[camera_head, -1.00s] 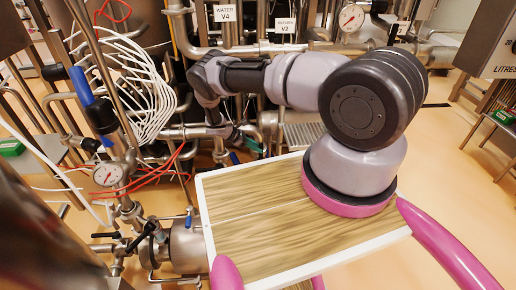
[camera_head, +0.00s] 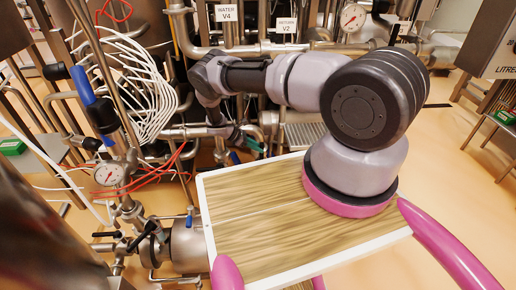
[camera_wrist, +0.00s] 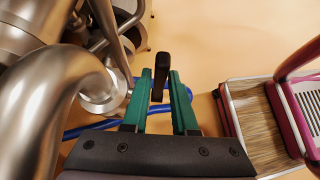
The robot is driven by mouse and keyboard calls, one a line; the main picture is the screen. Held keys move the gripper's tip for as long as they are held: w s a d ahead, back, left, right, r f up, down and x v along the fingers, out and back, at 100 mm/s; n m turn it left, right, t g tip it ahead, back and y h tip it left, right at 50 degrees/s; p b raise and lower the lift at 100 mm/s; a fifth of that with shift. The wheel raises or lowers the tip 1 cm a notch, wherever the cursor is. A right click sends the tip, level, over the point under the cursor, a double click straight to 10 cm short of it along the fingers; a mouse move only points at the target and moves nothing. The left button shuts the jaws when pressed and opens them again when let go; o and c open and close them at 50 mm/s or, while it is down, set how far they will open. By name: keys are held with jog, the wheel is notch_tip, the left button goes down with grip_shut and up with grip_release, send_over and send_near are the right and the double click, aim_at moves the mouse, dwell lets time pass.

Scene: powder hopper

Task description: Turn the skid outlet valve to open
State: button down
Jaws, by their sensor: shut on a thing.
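In the wrist view, my gripper (camera_wrist: 160,84) has two green fingers closed around a black handle (camera_wrist: 163,62), which stands up between the fingertips. I take this to be the handle of the skid outlet valve. A steel pipe fitting (camera_wrist: 103,92) lies just left of the fingers. In the head view, my gripper (camera_head: 250,144) is small and low among the pipes, beyond my wooden deck. The handle cannot be made out there, and the valve body and its open or closed position are not clear in either view.
A large bent steel pipe (camera_wrist: 45,105) is close on the left in the wrist view. A blue curved tube (camera_wrist: 92,129) passes behind the fingers.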

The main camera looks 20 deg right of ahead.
jog(key=shift+w+a, duration=0.1)
jog(key=shift+a, duration=0.3)
jog(key=c, duration=0.7)
grip_release()
jog(key=shift+d, duration=0.15)
jog(key=shift+r, duration=0.1)
jog(key=v, duration=1)
jog(key=shift+a+r, duration=0.2)
jog(key=shift+a, duration=0.1)
